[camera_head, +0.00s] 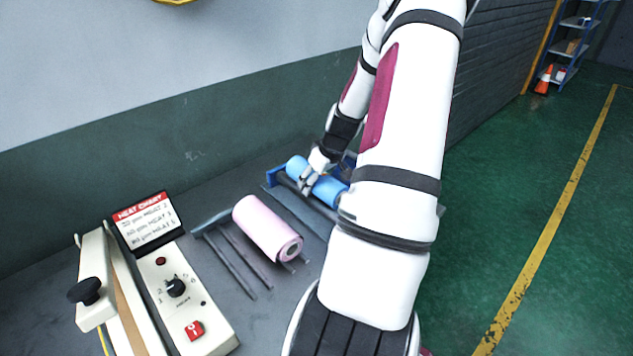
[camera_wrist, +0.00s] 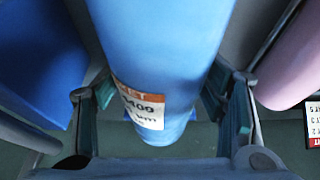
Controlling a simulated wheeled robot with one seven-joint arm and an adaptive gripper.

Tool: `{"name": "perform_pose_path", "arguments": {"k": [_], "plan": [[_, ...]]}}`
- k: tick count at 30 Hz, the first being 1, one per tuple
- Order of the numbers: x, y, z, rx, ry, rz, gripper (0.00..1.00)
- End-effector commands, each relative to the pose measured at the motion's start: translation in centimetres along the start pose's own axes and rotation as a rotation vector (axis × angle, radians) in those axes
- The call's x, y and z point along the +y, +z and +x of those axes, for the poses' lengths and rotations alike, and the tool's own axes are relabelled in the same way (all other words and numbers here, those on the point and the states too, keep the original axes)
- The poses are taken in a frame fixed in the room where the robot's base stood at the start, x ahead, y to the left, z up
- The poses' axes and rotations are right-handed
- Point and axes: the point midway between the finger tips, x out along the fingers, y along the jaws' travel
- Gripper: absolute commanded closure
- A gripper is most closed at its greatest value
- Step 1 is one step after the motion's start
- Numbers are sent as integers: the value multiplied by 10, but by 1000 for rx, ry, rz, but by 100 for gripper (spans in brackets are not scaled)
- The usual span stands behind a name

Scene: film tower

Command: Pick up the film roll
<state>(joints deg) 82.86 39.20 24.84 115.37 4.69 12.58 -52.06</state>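A blue film roll (camera_head: 329,191) lies on a rack against the dark wall, in the middle of the head view. In the wrist view the blue roll (camera_wrist: 160,50) fills the centre, with a white and orange label near its end. My gripper (camera_head: 308,184) is down at this roll, and its fingers stand on either side of it in the wrist view (camera_wrist: 168,105). Narrow gaps show between fingers and roll, so the gripper looks open around it. A pink film roll (camera_head: 265,227) lies on a neighbouring rack (camera_head: 237,262).
A heat sealer with a dial panel (camera_head: 178,290) and a heat chart sign (camera_head: 147,221) stands at lower left. A blue rack part (camera_head: 274,177) is beside the blue roll. Green floor is clear at right, with a cone (camera_head: 543,80) and shelf (camera_head: 573,45) far back.

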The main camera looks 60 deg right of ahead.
Motion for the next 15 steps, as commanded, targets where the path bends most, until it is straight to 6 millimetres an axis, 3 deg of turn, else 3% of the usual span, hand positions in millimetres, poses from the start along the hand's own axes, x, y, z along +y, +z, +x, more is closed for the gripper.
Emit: {"name": "perform_pose_path", "arguments": {"k": [1, 6, 8, 15], "plan": [[0, 0, 0, 0, 0, 0, 55], [0, 0, 0, 0, 0, 0, 94], [0, -1, 0, 1, 1, 0, 100], [0, -2, -2, 2, 2, 0, 100]]}}
